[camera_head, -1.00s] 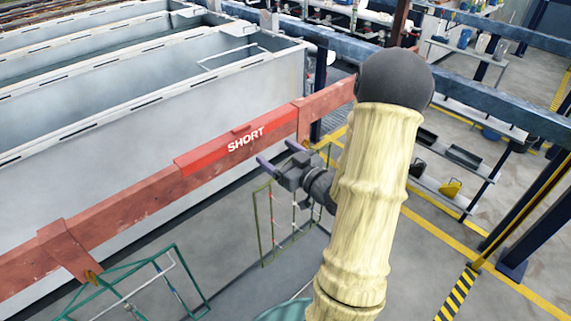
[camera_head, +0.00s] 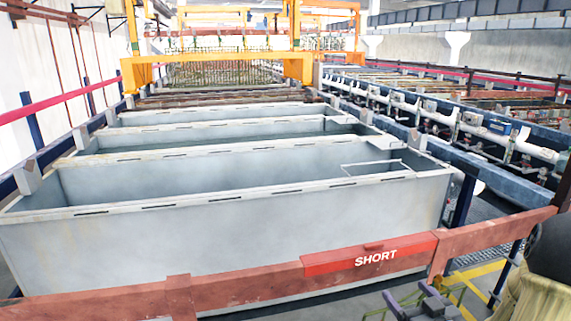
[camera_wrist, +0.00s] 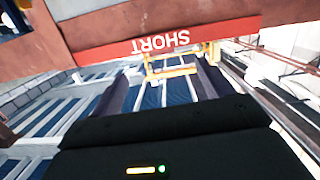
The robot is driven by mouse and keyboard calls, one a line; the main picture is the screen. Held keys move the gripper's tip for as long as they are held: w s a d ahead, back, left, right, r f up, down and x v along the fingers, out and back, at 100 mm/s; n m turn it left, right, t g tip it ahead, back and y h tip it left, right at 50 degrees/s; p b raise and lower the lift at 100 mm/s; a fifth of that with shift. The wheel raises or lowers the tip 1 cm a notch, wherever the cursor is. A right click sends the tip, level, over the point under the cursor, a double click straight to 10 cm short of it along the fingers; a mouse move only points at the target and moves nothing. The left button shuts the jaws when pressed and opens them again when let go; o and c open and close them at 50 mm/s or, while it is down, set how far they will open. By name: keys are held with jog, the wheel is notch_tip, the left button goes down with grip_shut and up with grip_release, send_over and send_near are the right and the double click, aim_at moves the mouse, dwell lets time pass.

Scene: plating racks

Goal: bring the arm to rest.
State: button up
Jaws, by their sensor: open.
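My gripper (camera_head: 410,294) shows at the bottom right of the head view, just below the red beam in the picture. Its two fingers are apart with nothing between them. In the wrist view, the dark fingers (camera_wrist: 162,88) stand apart at the middle, also empty. My arm, in a pale cover with a dark joint, is cut off at the lower right of the head view. The rest of the arm is out of frame.
A rusty red beam (camera_head: 230,293) with a red "SHORT" plate (camera_head: 330,263) crosses close by; the plate shows upside down in the wrist view (camera_wrist: 110,52). Behind it stand grey open tanks (camera_head: 250,235). An orange gantry (camera_head: 300,68) stands far back.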

jog(key=a+f+g+h, duration=0.3)
jog(key=a+f+g, duration=0.1)
jog(key=a+g, duration=0.25)
jog(key=s+a+m+g, duration=0.2)
jog(key=s+a+g, duration=0.5)
jog(key=s, duration=0.5)
jog(key=shift+s+a, duration=0.15)
jog(key=shift+a, duration=1.1)
jog(key=shift+f, duration=0.1)
